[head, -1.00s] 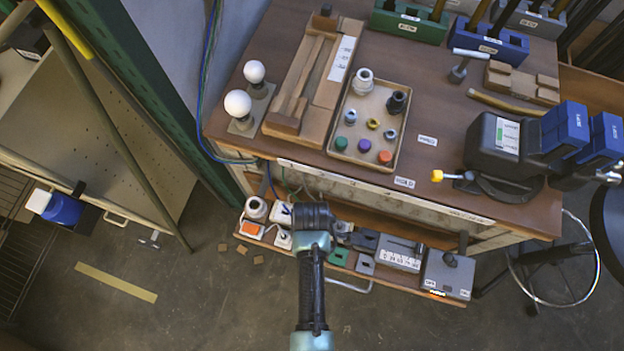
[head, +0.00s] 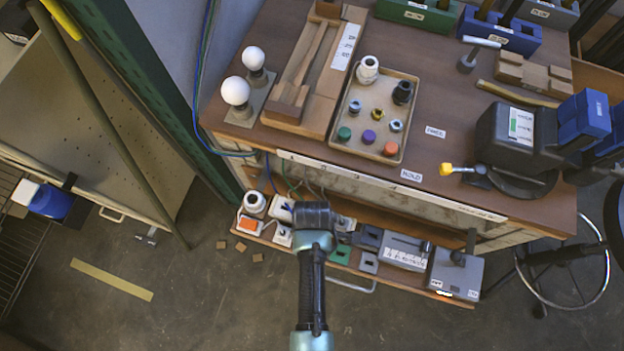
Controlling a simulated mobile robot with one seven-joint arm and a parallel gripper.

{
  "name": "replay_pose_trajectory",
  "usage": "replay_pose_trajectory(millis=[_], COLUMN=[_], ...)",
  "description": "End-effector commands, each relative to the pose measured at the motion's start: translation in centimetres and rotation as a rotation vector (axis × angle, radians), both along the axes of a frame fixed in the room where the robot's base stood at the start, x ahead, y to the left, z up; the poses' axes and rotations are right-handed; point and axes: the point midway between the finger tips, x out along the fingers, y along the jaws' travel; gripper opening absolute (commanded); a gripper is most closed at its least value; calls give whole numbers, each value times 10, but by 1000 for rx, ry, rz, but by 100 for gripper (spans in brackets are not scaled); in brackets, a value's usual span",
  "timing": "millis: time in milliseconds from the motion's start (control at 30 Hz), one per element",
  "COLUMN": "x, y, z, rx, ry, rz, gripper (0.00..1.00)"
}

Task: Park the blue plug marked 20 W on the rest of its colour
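I cannot read a 20 W mark on any part, so I cannot single out the blue plug. Small blue-grey ringed pieces (head: 396,125) stand in the beige tray (head: 412,88) on the bench, among green, purple and orange caps. A white piece with a blue mark (head: 285,209) lies on the low shelf, partly behind my arm. A blue block (head: 512,38) with a white label stands at the bench's back right; I cannot tell whether it is the rest. My arm reaches over the low shelf; its dark end shows, but my gripper's fingers are hidden.
The low shelf holds a white socket (head: 254,204), green pieces (head: 340,254) and grey boxes (head: 456,273). White bulbs (head: 236,91) and a wooden fixture (head: 341,70) stand on the bench's left. A dark machine (head: 513,138) stands at its right.

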Motion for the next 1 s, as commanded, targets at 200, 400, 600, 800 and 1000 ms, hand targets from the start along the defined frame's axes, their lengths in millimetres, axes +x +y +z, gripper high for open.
replay_pose_trajectory(millis=[200,400,600,800,1000], x=[0,0,0,0,0], y=[0,0,0,0,0], z=[0,0,0,-3,-7], rx=[0,0,0,0,0], ry=[0,0,0,0,0], rz=[0,0,0,0,0], gripper=[0,0,0,0,0])
